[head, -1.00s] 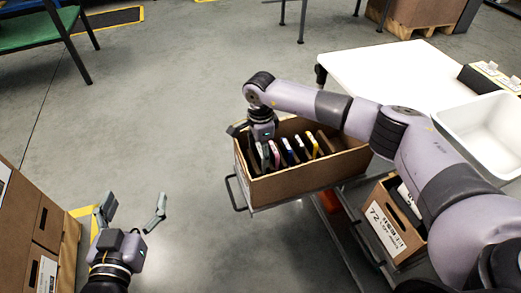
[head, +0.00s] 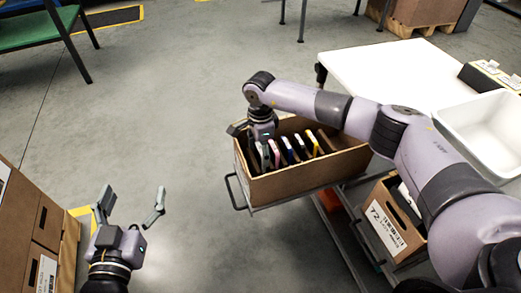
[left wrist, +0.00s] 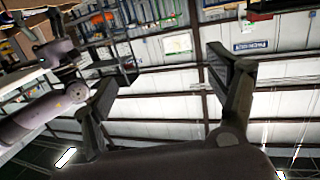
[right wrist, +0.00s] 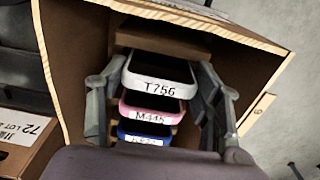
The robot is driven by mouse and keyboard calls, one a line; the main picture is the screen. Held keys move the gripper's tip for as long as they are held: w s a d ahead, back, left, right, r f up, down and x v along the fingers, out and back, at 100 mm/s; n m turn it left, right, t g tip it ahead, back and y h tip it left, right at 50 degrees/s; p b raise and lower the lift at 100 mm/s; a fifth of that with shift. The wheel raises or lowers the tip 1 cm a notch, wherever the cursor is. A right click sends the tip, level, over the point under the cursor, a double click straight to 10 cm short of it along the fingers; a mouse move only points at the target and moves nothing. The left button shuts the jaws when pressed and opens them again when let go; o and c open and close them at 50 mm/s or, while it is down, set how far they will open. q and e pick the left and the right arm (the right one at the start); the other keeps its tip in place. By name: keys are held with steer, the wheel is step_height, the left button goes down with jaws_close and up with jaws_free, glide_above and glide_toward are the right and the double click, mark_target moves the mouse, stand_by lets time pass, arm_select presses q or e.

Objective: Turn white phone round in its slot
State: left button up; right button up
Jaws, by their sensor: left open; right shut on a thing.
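My right gripper reaches down into the carton's left end in the head view (head: 264,150) and is shut on the white phone. The phone's lower part is hidden, and I cannot tell whether it is raised. My left gripper (head: 131,208) is open and empty, away from the carton, above the floor at the lower left.
A pink phone (right wrist: 152,109) and a blue phone (right wrist: 147,134) stand beside the white one; a yellow one (head: 312,141) is farther right. A second carton (head: 391,225) sits lower right. A white table (head: 390,68) and white bin (head: 485,125) are behind. Stacked boxes (head: 32,215) stand left.

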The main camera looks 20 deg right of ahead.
arm_select(q)
steer(key=shift+w+d+r+t, duration=0.1)
steer(key=shift+r+t, duration=0.2)
steer(key=shift+r, duration=0.25)
arm_select(e)
steer(key=shift+f, duration=0.15)
arm_select(q)
steer(key=shift+r, duration=0.25)
steer(key=shift+w+r+t, duration=0.1)
steer(key=shift+r+t, duration=0.1)
steer(key=shift+t, duration=0.1)
stand_by(0.3)
arm_select(e)
steer(key=shift+f, duration=0.1)
steer(key=o, duration=1.2)
steer(key=shift+c, duration=0.2)
arm_select(q)
steer(key=shift+f, duration=0.3)
steer(key=shift+r, duration=0.2)
arm_select(e)
step_height(320, 180, up, 12)
